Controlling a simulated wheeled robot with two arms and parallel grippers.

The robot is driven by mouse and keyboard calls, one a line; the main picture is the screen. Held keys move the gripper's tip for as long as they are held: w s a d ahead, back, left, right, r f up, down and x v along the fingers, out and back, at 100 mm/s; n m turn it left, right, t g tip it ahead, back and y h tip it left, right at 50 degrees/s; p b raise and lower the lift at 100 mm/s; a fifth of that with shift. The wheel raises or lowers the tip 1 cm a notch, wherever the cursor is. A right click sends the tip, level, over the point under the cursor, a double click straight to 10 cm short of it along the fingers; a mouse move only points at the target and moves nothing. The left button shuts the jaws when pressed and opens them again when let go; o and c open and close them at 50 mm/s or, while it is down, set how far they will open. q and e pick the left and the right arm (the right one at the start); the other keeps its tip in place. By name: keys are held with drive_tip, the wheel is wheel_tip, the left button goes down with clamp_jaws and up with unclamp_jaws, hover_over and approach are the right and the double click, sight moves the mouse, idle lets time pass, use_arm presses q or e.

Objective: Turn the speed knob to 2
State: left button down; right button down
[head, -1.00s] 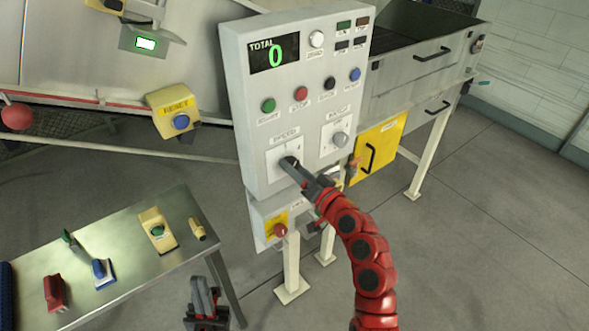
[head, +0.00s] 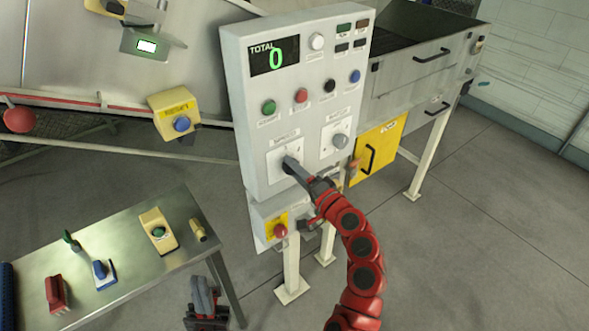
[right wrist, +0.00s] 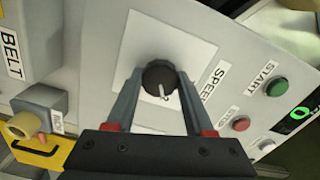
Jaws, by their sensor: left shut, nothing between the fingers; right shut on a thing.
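The black speed knob (right wrist: 159,74) sits on a white plate on the grey control panel (head: 240,110). Its white pointer line is directed down and slightly right in the right wrist view, close to a small mark that looks like a 2. My right gripper (head: 289,163) is shut on the knob, with one finger on each side; in the right wrist view the fingers (right wrist: 160,80) flank it. In the head view the knob is mostly hidden by the fingers. My left gripper (head: 205,292) is shut and empty at the bottom, beside the metal table (head: 140,277).
The panel also carries a green start button (head: 268,107), a red button (head: 301,96) and a grey belt knob (head: 340,141). The display (head: 275,56) reads 0. A red button on yellow (head: 280,231) is below. Several tools lie on the table.

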drive_tip(key=shift+f, duration=0.1)
idle(0.3)
drive_tip(key=shift+c, duration=1.4)
unclamp_jaws()
drive_tip(key=b+v, duration=0.2)
drive_tip(key=v, duration=1.5)
drive_tip(key=shift+s+d, duration=0.15)
drive_tip(key=shift+s, duration=0.05)
